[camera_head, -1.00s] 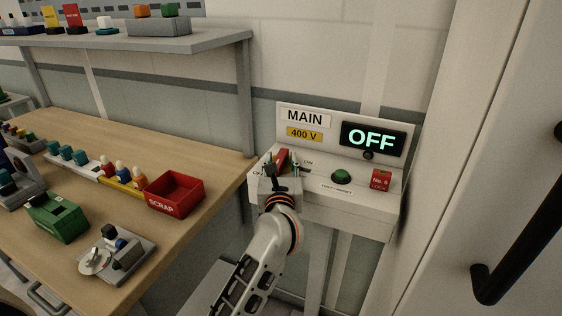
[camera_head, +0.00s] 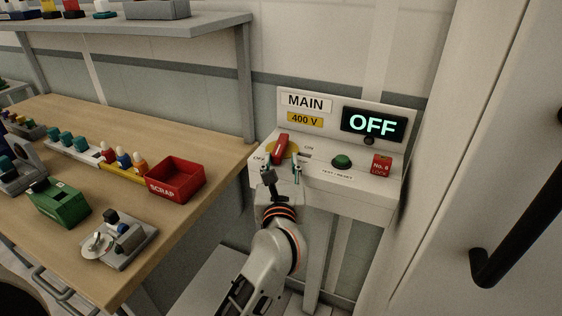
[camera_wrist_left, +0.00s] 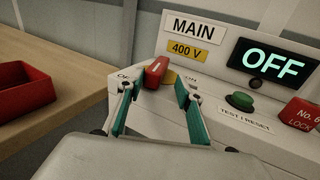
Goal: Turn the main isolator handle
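The main isolator handle (camera_head: 280,148) is a red lever on a yellow round base, on top of the white switch box at the wall. In the left wrist view the handle (camera_wrist_left: 155,72) sits ahead of the fingers, tilted a little from upright. The display (camera_head: 373,124) reads OFF. My left gripper (camera_head: 282,172) is open, its green-padded fingers spread on the near side of the handle. In the left wrist view the left gripper (camera_wrist_left: 158,100) shows nothing between its pads. My right gripper is not in view.
A green TEST/RESET button (camera_head: 342,161) and a red lock block (camera_head: 382,165) lie right of the handle. A red scrap bin (camera_head: 176,181) stands on the wooden bench (camera_head: 215,150) at the left. A tall pale door with a black bar (camera_head: 520,235) closes off the right.

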